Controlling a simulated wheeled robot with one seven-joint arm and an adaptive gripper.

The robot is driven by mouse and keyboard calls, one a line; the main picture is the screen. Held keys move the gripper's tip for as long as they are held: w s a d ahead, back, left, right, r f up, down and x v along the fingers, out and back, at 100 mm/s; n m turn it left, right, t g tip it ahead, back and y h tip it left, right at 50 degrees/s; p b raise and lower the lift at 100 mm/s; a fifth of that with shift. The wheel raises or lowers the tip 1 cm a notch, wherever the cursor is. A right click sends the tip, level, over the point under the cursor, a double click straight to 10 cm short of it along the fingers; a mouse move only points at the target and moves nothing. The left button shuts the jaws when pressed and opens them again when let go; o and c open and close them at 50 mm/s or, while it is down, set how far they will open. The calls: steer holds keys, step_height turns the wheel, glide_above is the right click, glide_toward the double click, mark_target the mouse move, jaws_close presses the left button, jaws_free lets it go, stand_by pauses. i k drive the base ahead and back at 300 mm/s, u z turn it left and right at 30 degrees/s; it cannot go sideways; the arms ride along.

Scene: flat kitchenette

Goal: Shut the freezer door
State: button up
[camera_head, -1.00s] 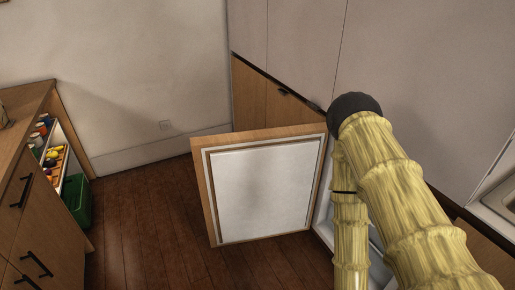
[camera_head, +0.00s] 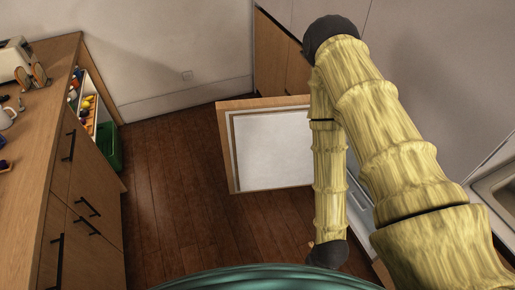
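The freezer door (camera_head: 273,150) stands wide open, swung out to the left of the cabinet. Its white inner panel faces me and its wooden edge runs along the top. The freezer opening (camera_head: 361,208) shows only as a white strip to the right, mostly hidden behind my yellow arm. My arm comes in from the lower right, bends at a black joint at the top and runs down past the door's right side. My gripper is not in view; the arm's lower end stops at a dark joint near the bottom edge.
A wooden counter with drawers (camera_head: 84,205) stands on the left, with a toaster (camera_head: 14,60) on it. A green bin (camera_head: 107,146) is at its far end. The wooden floor (camera_head: 175,190) between counter and door is clear. A sink (camera_head: 497,193) is at right.

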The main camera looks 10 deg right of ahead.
mark_target(266, 143)
steer(key=u, duration=0.6)
steer(key=i, duration=4.5)
steer(key=z, duration=4.4)
steer(key=i, duration=0.45)
steer(key=u, duration=0.2)
